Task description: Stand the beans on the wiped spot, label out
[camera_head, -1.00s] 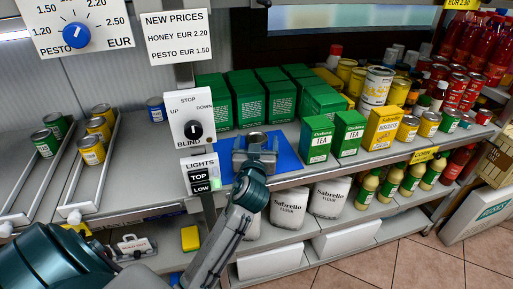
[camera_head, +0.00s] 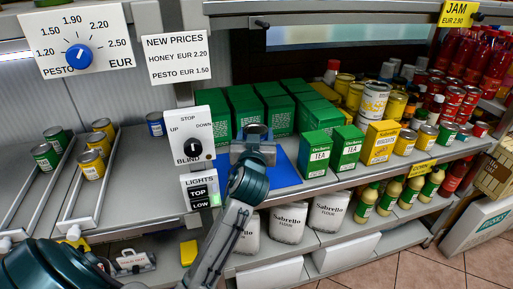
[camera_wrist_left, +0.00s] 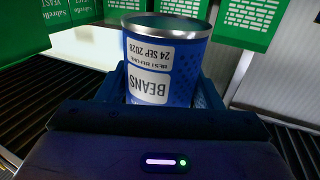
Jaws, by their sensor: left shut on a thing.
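My left gripper (camera_head: 254,149) is shut on the blue beans can (camera_wrist_left: 160,65), above or at the blue mat (camera_head: 287,176) on the upper shelf. In the left wrist view, the can's white label, with the word BEANS and a date, faces the wrist camera; its print appears upside down, as does the print on the green boxes behind. In the head view the gripper hides most of the can. I cannot tell whether the can touches the shelf. No wiped spot can be made out apart from the mat. My right gripper is not in view.
Green boxes (camera_head: 247,109) stand behind the mat, with tea boxes (camera_head: 316,153) close on its right. A control box marked BLIND (camera_head: 191,135) hangs on the post at left. Another blue can (camera_head: 156,124) stands left of the post. Flour bags (camera_head: 288,222) sit below.

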